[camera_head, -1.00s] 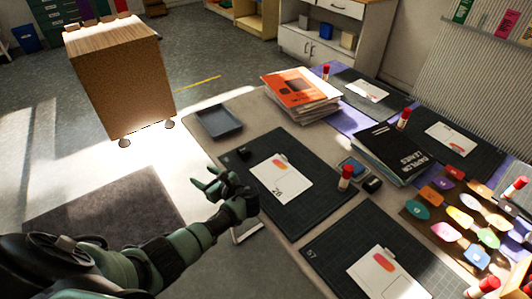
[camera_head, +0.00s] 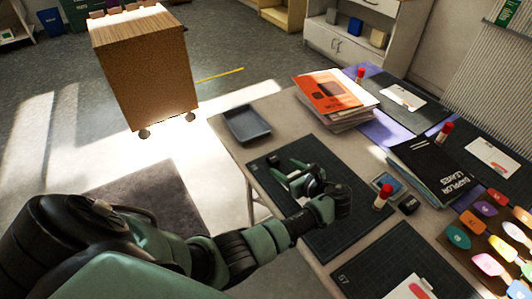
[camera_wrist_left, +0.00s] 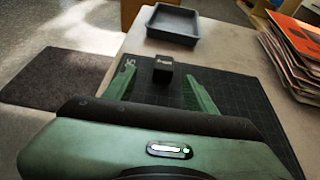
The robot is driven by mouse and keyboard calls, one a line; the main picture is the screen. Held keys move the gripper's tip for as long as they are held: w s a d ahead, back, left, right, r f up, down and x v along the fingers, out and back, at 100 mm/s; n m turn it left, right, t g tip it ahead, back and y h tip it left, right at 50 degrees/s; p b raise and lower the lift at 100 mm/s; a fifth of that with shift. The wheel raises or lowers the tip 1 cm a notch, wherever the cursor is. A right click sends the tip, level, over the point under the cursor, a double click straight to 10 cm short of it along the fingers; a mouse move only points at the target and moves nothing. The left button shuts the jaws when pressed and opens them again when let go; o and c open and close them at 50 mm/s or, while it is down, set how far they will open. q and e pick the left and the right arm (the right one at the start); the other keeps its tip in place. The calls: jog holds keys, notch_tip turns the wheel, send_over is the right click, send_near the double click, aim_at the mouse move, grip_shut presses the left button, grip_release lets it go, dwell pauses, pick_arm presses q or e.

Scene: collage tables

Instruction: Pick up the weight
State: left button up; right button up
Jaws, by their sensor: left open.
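A small black block (camera_head: 273,160), which looks like the weight, sits near the far left corner of a dark cutting mat (camera_head: 262,176). It also shows in the left wrist view (camera_wrist_left: 162,72), upright on the mat, with a light marking on its front. My left gripper (camera_head: 287,170) is over the mat, open and empty. In the left wrist view its two green fingers (camera_wrist_left: 160,86) point toward the block, one on each side of its line. The block lies around the fingertips or just beyond them; contact cannot be told. My right gripper is not in view.
A dark shallow tray (camera_head: 247,124) lies beyond the mat. A stack of magazines with an orange cover (camera_head: 335,95) stands at the back. A red-capped glue stick (camera_head: 382,195) and another black block (camera_head: 408,204) are to the right. A wooden cabinet (camera_head: 146,70) stands beyond the table.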

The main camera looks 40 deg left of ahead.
aim_at(274, 159)
pick_arm(q)
jog(key=shift+w+f, duration=0.1)
jog(key=shift+w, duration=0.1)
jog(key=x, duration=0.3)
jog(key=shift+w+a, duration=0.1)
jog(key=shift+a, duration=0.05)
jog(key=x, duration=0.2)
jog(key=shift+w+a, duration=0.25)
jog(key=shift+a, duration=0.1)
jog(key=shift+w+a+f, duration=0.1)
jog(key=shift+a, duration=0.3)
grip_shut()
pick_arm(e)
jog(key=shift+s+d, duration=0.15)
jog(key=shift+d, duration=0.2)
